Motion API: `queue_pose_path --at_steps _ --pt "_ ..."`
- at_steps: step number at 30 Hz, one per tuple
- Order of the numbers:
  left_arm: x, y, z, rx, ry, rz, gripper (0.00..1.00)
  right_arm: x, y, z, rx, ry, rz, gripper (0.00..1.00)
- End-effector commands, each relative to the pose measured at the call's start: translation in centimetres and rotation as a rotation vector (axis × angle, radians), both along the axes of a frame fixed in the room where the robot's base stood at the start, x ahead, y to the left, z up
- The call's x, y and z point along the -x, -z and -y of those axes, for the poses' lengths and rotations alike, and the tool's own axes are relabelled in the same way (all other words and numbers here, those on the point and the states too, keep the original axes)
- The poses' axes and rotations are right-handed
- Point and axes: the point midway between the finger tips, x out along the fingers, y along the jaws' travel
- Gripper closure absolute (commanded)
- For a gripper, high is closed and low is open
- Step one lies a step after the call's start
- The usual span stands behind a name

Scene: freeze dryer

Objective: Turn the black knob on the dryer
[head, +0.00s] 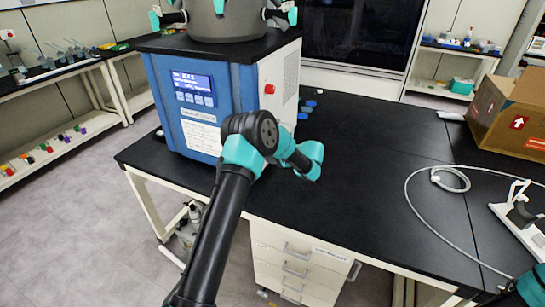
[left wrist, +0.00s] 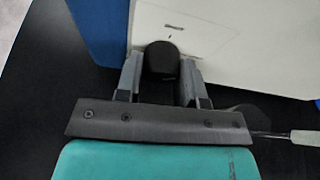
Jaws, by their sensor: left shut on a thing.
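The freeze dryer (head: 222,75) stands on the left of the black bench, with a blue front and white side panel. The black knob (left wrist: 161,60) sticks out from the white panel (left wrist: 215,45) in the left wrist view. My left gripper (left wrist: 161,72) is shut on the knob, one grey finger on each side. In the head view my left arm reaches to the lower part of the dryer's right side and hides the knob and fingers. Of my right arm only a teal part shows at the bottom right corner; its gripper is out of view.
A red button (head: 269,89) sits higher on the dryer's side. Small blue items (head: 305,108) lie beside the dryer. A white cable (head: 410,203), a white stand (head: 520,220) and a cardboard box (head: 510,110) are at the right. The bench middle is clear.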

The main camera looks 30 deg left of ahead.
Motion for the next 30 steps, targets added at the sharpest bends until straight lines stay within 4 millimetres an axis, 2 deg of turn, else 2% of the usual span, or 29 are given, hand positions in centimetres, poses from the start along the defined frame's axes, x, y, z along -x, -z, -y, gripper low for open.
queue_pose_path --at_steps 15,22,30 --pt "-0.07 0.17 0.09 0.051 0.001 -0.464 0.88 0.00 0.00 0.00 0.000 0.000 0.000 0.57" --pt "-0.06 0.14 0.06 0.065 0.000 -0.592 0.88 0.00 0.00 0.00 0.000 0.000 0.000 0.57" --pt "-0.04 0.14 0.07 0.070 0.001 -0.651 0.88 0.00 0.00 0.00 0.000 0.000 0.000 0.57"
